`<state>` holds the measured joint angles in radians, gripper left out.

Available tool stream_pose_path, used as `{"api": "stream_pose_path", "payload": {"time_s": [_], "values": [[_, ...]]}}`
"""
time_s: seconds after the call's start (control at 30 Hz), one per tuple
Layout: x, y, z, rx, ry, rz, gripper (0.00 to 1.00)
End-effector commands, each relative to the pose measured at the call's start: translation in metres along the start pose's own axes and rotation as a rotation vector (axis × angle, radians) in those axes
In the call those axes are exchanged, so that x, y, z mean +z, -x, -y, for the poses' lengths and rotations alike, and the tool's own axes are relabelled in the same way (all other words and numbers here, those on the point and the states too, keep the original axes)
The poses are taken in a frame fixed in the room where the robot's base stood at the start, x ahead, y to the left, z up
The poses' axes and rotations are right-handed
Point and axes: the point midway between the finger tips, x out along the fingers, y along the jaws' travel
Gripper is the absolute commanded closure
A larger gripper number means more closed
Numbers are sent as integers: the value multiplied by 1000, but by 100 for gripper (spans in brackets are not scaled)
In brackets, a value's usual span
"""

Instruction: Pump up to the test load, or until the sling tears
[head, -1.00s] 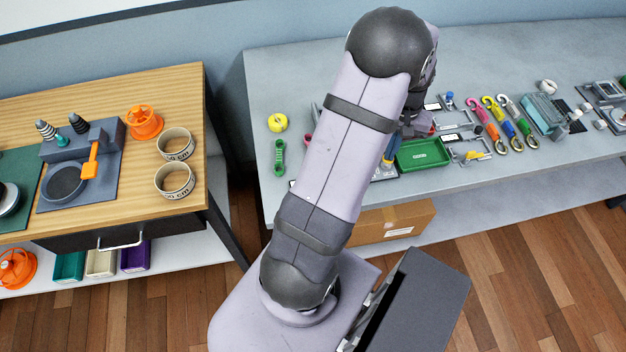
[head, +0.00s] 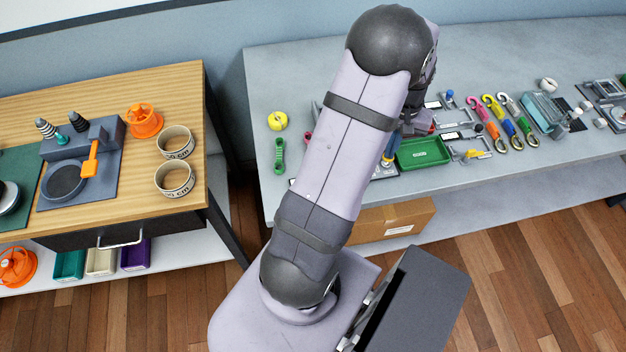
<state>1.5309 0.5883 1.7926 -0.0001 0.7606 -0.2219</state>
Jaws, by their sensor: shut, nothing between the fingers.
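My arm stands across the middle of the view, and its upper end reaches over the grey bench (head: 300,75). My gripper is hidden behind the arm, so its fingers do not show. A small blue and yellow part (head: 388,158) shows just right of the arm, above a dark plate; I cannot tell if it belongs to the pump. Grey metal fixtures (head: 462,137) stand on the bench right of the arm. The sling, the pump and any load reading cannot be made out, as the arm covers that part of the bench.
A green tray (head: 422,153) lies right of the arm. Several coloured hooks (head: 497,120) and a teal block (head: 541,112) are further right. A yellow roll (head: 277,121) and a green link (head: 279,155) lie at the left. A wooden table (head: 180,95) stands across a gap.

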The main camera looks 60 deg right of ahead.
Motion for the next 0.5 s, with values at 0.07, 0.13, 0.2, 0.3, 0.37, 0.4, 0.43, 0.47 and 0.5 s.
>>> {"api": "stream_pose_path", "payload": {"time_s": [0.07, 0.13, 0.2, 0.3, 0.37, 0.4, 0.43, 0.47, 0.5], "values": [[0, 0, 0, 0, 0, 0, 100], [0, -1, 0, 0, 0, 0, 100], [0, -2, 0, 0, 0, 0, 100], [0, -5, 0, 0, 0, 0, 100], [0, -8, 0, 0, 0, 1, 100], [0, -9, 0, 0, 0, 1, 100], [0, -11, 0, 0, 0, 1, 100], [0, -12, 0, 0, 0, 1, 100], [0, -14, 0, 0, 0, 1, 100]]}}
